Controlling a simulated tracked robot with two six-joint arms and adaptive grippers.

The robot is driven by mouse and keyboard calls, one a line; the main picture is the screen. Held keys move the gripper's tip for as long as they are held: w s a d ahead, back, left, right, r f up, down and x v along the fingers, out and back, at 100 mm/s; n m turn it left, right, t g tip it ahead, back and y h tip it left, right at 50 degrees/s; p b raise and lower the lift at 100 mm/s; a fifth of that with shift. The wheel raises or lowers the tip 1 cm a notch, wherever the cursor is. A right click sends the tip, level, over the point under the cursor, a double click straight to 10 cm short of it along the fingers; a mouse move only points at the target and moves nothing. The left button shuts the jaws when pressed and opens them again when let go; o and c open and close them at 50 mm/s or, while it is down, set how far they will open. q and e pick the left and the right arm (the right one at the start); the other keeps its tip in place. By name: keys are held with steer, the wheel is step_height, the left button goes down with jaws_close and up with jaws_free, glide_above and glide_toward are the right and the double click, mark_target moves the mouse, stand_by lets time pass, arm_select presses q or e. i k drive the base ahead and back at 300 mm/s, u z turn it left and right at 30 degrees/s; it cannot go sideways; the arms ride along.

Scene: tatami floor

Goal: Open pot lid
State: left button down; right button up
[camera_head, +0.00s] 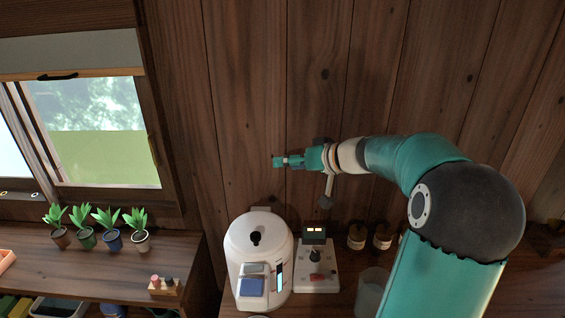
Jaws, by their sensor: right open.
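A white rounded electric pot (258,270) stands on the wooden counter at the lower middle. Its lid (257,234) has a black knob on top and appears closed. A panel with a grey display and a blue patch is on its front. My right gripper (296,162) is teal and comes in from the right. It is open and appears empty, higher in the picture than the pot and a little right of the lid, apart from it. My left gripper is not in view.
A white device with a lit display (315,262) stands right of the pot. Brown bottles (357,237) and a clear container (370,292) are farther right, partly behind my arm. Several potted plants (100,232) and a small wooden rack (164,287) are on the left shelf under a window.

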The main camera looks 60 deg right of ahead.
mark_target(258, 227)
steer(key=k, duration=1)
